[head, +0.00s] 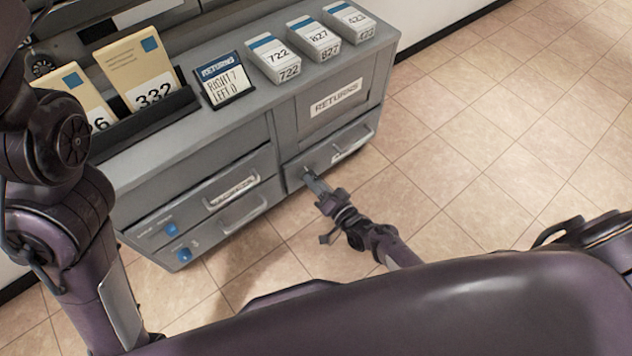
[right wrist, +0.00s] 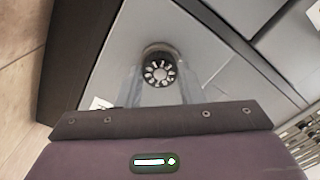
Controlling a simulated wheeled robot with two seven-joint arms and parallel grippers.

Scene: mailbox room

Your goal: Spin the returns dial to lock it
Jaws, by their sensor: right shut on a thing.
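The returns dial (right wrist: 158,72) is a round dark knob with a pale centre and light marks around its face. In the right wrist view it sits between the two fingers of my right gripper (right wrist: 160,85), which is shut on it. In the head view my right gripper (head: 312,182) reaches the front of the grey returns drawer (head: 345,142), and the dial is mostly hidden there. The RETURNS label (head: 336,97) is on the panel above this drawer. A card (head: 222,80) on the cabinet top reads RETURNS, RIGHT 7, LEFT 0. My left gripper is out of view.
The grey cabinet (head: 190,150) has another labelled drawer with a handle (head: 242,212) and blue knobs (head: 184,254) at lower left. Several numbered boxes (head: 313,38) and envelopes (head: 140,70) stand on top. The tiled floor (head: 480,150) at right is clear.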

